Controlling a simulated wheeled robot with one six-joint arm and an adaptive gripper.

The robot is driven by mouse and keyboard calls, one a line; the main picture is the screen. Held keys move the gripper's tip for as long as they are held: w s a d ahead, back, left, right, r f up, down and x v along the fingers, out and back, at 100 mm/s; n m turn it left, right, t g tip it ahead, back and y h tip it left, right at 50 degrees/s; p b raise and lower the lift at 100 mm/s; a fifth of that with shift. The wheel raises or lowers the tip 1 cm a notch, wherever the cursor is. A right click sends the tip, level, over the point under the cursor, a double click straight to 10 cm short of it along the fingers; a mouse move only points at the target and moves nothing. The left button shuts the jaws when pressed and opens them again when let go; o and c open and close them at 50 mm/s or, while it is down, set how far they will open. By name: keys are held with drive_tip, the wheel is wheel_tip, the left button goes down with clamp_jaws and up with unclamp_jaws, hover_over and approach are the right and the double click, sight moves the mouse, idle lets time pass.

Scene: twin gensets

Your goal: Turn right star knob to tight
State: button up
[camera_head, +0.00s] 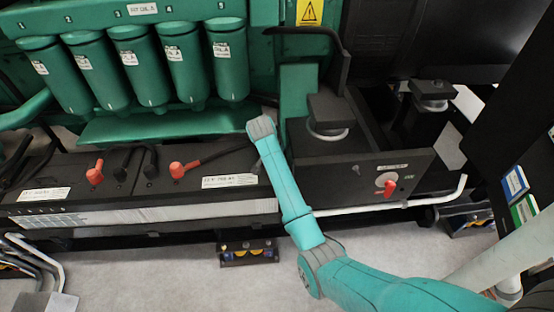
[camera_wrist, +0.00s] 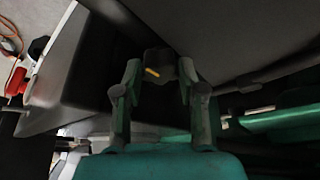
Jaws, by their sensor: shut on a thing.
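In the wrist view a small dark star knob (camera_wrist: 160,62) with a yellow mark on its face sits between the fingers of my gripper (camera_wrist: 160,72). The fingers are closed on it from the left and right. The yellow mark lies nearly level, tilted slightly down to the right. The knob's outline is dim against the dark surroundings. In the head view my teal arm reaches up to the gap between the green canisters and the black box. The gripper and the knob are hidden there behind my wrist.
Several green canisters (camera_head: 138,62) hang at the upper left. Black batteries (camera_head: 130,180) with red terminal caps stand below them. A black box with a red switch (camera_head: 390,188) is right of my arm. A white pipe (camera_head: 400,205) runs below it.

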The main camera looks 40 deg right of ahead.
drive_tip(key=o, duration=1.1)
drive_tip(key=shift+o, duration=0.2)
drive_tip(key=v, duration=1.2)
